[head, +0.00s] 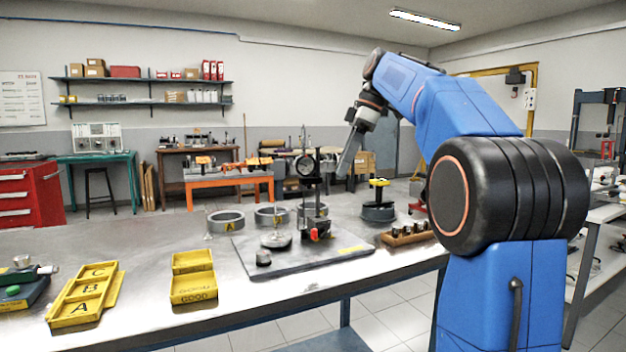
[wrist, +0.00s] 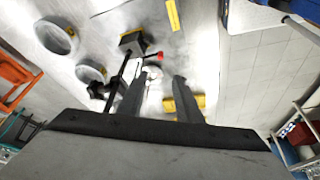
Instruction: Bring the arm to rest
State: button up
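My arm is raised over the right side of the workbench (head: 140,308) in the head view, bent at the elbow. My gripper (head: 349,152) points down and to the left, in the air above and just right of the dial-gauge stand (head: 310,195). In the wrist view my gripper (wrist: 160,77) shows two dark fingers apart, with nothing held between them. The stand's red knob (wrist: 160,55) shows beyond the fingertips. In the head view the near finger hides the other.
The stand rests on a dark plate (head: 345,262). Around it are metal rings (head: 226,220), a dark round fixture with a yellow top (head: 379,210), and a wooden rack (head: 405,236). Yellow trays (head: 193,285) marked GOOD and A, B, C (head: 84,297) lie at the front left.

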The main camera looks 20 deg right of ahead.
jog(key=shift+a, duration=0.1)
jog(key=s+a+f+m+t+h, duration=0.1)
jog(key=s+a+f+m, duration=0.2)
jog(key=s+f, duration=0.7)
jog(key=s+a+f+m+t+h, duration=0.1)
jog(key=s+a+f+m, duration=0.2)
jog(key=s+f+m, duration=0.3)
jog(key=s+a+f+m+t+h, duration=0.1)
jog(key=s+a+f+m+h, duration=0.1)
jog(key=s+f, duration=1.3)
notch_tip(320, 180, down, 7)
jog(key=shift+s+a+r+m, duration=0.15)
jog(key=shift+a+m, duration=0.75)
jog(key=shift+m, duration=0.3)
